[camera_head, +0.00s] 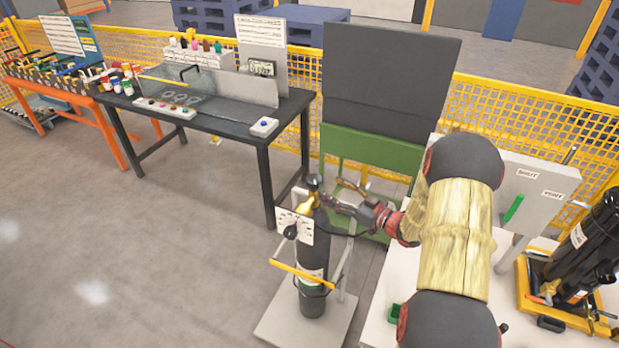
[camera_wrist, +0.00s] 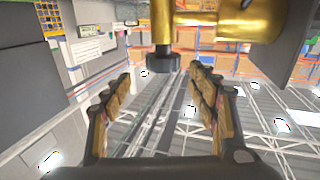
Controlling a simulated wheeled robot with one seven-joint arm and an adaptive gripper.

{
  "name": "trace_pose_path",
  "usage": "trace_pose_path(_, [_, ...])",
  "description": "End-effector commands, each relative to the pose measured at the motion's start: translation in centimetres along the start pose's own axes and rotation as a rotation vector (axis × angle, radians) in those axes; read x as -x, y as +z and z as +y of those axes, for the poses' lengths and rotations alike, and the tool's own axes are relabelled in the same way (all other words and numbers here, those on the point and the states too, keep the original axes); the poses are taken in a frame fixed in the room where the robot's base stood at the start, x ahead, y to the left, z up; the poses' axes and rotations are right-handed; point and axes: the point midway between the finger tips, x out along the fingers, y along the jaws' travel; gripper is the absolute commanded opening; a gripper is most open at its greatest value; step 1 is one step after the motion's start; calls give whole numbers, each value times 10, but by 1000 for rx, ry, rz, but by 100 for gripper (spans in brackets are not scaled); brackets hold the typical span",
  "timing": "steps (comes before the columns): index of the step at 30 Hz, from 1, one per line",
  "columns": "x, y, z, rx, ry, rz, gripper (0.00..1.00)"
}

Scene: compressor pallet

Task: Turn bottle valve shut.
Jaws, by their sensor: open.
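A dark gas bottle (camera_head: 313,262) stands upright on a small trolley, with a brass valve (camera_head: 307,204) on its top. A white tag (camera_head: 295,226) hangs by the valve. My gripper (camera_head: 330,199) reaches in from the right, close beside the valve. In the wrist view my gripper (camera_wrist: 161,74) is open and empty, its two padded fingers spread. The brass valve body (camera_wrist: 215,24) crosses the top of that view. A short dark knob (camera_wrist: 163,62) points from it toward the gap between the fingertips. I cannot tell whether either finger touches it.
The trolley's pale base (camera_head: 280,318) and yellow bar (camera_head: 299,273) surround the bottle. A dark workbench (camera_head: 225,112) stands behind left, a green cabinet (camera_head: 352,148) behind. A white table (camera_head: 376,318) with a panel (camera_head: 535,190) is at right. Floor at left is clear.

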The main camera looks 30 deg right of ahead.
Motion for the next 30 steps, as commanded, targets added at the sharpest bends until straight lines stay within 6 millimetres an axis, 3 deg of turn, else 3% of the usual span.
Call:
trace_pose_path(5, [-9, -2, -6, -31, -20, 8, 59])
trace_pose_path(18, [-70, -2, -6, -30, -17, 8, 59])
trace_pose_path(30, [-78, -3, -6, -31, -15, 8, 59])
